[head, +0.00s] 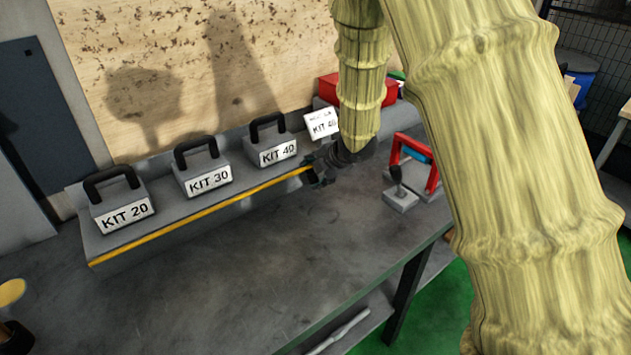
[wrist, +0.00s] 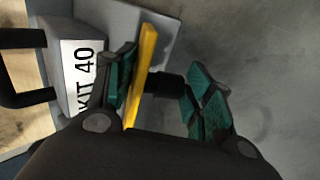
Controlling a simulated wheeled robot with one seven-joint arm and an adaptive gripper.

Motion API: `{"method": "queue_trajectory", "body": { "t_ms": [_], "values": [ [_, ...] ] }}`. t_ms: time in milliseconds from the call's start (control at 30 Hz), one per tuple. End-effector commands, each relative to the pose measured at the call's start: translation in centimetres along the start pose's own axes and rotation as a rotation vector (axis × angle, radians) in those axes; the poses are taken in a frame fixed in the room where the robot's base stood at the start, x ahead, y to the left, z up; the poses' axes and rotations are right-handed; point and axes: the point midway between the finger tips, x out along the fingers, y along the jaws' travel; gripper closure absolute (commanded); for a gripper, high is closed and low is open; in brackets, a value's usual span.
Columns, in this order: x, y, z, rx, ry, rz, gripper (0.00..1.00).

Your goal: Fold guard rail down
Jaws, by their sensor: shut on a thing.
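The guard rail (head: 205,212) is a thin yellow bar along the front edge of the grey kit shelf (head: 118,247). My gripper (head: 318,175) is at the rail's right end, in front of the KIT 40 box. In the wrist view, the yellow rail (wrist: 147,60) passes between the green-padded fingers, close to the left one. A short dark knob-like piece (wrist: 164,84) sticks out from the rail between the fingers. My gripper (wrist: 160,90) is shut on the rail at this piece. The exact contact and the rail's hinge are hidden.
Boxes KIT 20 (head: 124,206), KIT 30 (head: 205,172) and KIT 40 (head: 271,147) stand behind the rail. Another labelled box (head: 321,124) is partly hidden by my arm. A red-handled frame (head: 432,172) stands right of my gripper. The tabletop (head: 270,260) in front is clear.

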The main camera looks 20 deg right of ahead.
Motion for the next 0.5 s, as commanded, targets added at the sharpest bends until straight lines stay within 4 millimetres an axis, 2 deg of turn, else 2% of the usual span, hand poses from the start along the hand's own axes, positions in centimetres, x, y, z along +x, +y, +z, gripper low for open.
{"method": "queue_trajectory", "body": {
  "t_ms": [33, 500],
  "values": [
    [0.69, -1.32, -0.13, 0.001, 0.000, -0.002, 0.72],
    [1.11, -1.67, -0.19, 0.001, 0.002, 0.126, 0.72]
  ]
}}
